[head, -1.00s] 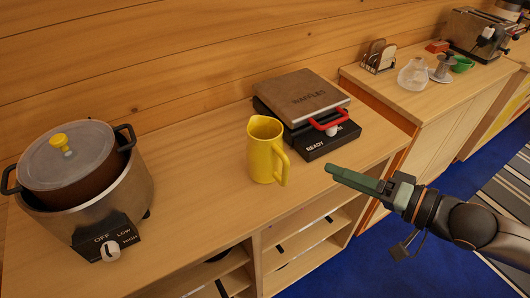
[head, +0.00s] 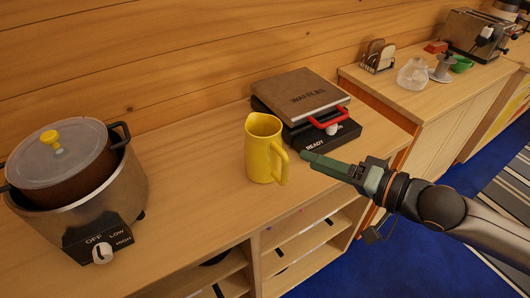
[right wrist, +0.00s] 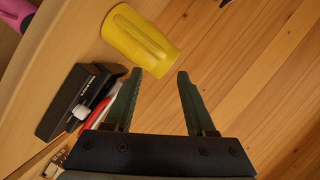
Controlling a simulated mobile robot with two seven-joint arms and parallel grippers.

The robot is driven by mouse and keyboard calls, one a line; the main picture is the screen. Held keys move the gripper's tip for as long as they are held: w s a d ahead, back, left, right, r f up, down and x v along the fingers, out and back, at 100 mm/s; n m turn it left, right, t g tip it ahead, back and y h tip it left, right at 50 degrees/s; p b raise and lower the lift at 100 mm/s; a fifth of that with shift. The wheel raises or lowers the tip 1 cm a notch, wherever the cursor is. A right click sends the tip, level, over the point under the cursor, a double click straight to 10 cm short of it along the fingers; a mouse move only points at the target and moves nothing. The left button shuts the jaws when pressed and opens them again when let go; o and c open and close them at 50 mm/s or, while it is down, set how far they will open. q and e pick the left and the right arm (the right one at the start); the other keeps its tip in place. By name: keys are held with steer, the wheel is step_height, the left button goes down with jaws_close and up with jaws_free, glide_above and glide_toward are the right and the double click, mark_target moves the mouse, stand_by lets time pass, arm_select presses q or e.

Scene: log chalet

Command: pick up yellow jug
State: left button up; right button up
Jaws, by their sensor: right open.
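The yellow jug (head: 262,150) stands upright on the wooden counter, its handle turned toward the right in the head view. My right gripper (head: 306,158) is just to the right of the jug, level with its handle side and apart from it. In the right wrist view the jug (right wrist: 139,40) lies just beyond the tips of my open, empty right gripper (right wrist: 160,75), a little left of the line between them. My left gripper is not in view.
A waffle maker (head: 302,98) with a red handle sits close behind the jug. A slow cooker (head: 75,180) stands at the left end of the counter (head: 190,190). Open shelves are below. A toast rack (head: 378,56) and glass jug (head: 414,74) stand on the farther counter.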

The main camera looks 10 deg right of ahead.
mark_target(269, 157)
steer(key=shift+w+a, duration=0.3)
steer(key=shift+a, duration=0.05)
steer(key=x, duration=0.5)
steer(key=shift+s+a+f, duration=0.1)
steer(key=shift+a+f, duration=0.05)
steer(key=shift+a, duration=0.1)
jaws_close()
stand_by(0.3)
steer(key=shift+s+f, duration=0.1)
steer(key=shift+f, duration=0.15)
stand_by(0.7)
steer(key=shift+r, duration=0.15)
